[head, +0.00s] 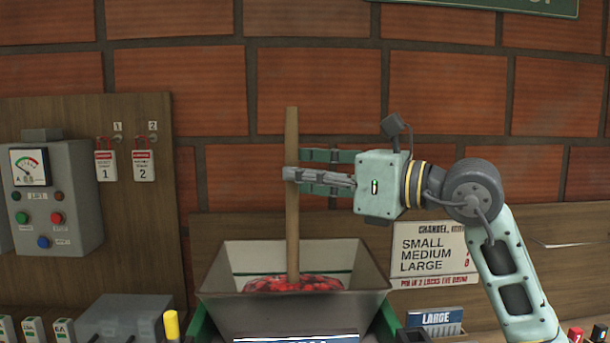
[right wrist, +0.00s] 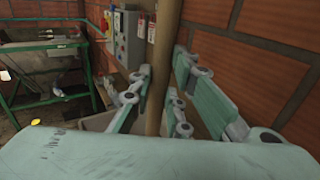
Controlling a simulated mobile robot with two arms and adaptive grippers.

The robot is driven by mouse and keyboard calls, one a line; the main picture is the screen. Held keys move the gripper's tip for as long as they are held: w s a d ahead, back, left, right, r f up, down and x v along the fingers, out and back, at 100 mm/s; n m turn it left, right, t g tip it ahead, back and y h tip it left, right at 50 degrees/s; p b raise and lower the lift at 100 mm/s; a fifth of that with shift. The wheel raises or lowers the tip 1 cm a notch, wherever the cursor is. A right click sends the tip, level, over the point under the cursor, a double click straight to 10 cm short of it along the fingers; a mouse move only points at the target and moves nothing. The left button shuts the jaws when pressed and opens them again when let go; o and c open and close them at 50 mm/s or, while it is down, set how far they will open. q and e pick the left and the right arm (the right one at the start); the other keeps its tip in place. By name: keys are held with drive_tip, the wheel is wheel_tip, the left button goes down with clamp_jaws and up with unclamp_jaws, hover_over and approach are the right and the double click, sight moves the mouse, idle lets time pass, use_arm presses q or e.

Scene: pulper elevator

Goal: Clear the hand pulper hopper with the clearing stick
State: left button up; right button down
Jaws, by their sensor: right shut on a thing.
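The clearing stick (head: 292,215) is a plain wooden rod, upright in the head view. Its lower end meets the red cherries (head: 300,284) in the hopper (head: 340,309), a metal funnel-shaped bin; whether the tip goes below their surface is hidden. My right gripper (head: 294,174) is shut on the stick in its upper half, above the hopper rim. In the right wrist view the stick (right wrist: 170,60) stands between the fingers. My left gripper is not in view.
A grey control box (head: 55,200) with a gauge and buttons is on the left panel, beside two red padlock tags (head: 105,160). A sign (head: 435,253) reading small, medium, large is behind my right arm. A yellow-tipped handle (head: 171,325) stands left of the hopper.

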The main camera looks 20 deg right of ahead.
wheel_tip(320, 180, up, 13)
drive_tip(key=p, duration=1)
drive_tip(key=shift+d, duration=0.1)
drive_tip(key=shift+s, duration=0.1)
idle(0.4)
drive_tip(key=s+a+b, duration=0.2)
drive_tip(key=s+a, duration=0.2)
drive_tip(key=s, duration=0.9)
drive_tip(key=shift+s, duration=0.25)
